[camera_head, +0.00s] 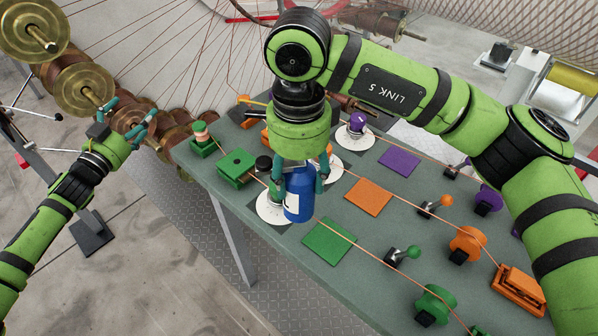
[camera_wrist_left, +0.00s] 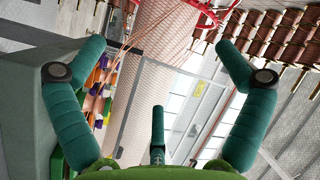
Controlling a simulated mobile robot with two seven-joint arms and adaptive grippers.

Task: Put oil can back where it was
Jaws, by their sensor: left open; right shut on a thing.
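The oil can (camera_head: 300,208) is a blue cylinder with a white mark on its left side. My right gripper (camera_head: 299,186) points down from above and is shut on it, hiding its top. The can overlaps the front-left white disc (camera_head: 268,212) in the head view; I cannot tell whether its base touches the table. My left gripper (camera_head: 132,118) is open and empty, left of the table by the brass spools.
The grey-green table (camera_head: 345,275) holds green (camera_head: 330,238), orange (camera_head: 368,197) and purple (camera_head: 400,161) squares, knobbed levers and thin strands running across. A green block (camera_head: 236,166) lies left of the can. Brass spools (camera_head: 84,88) stand at the far left. Bare floor lies below left.

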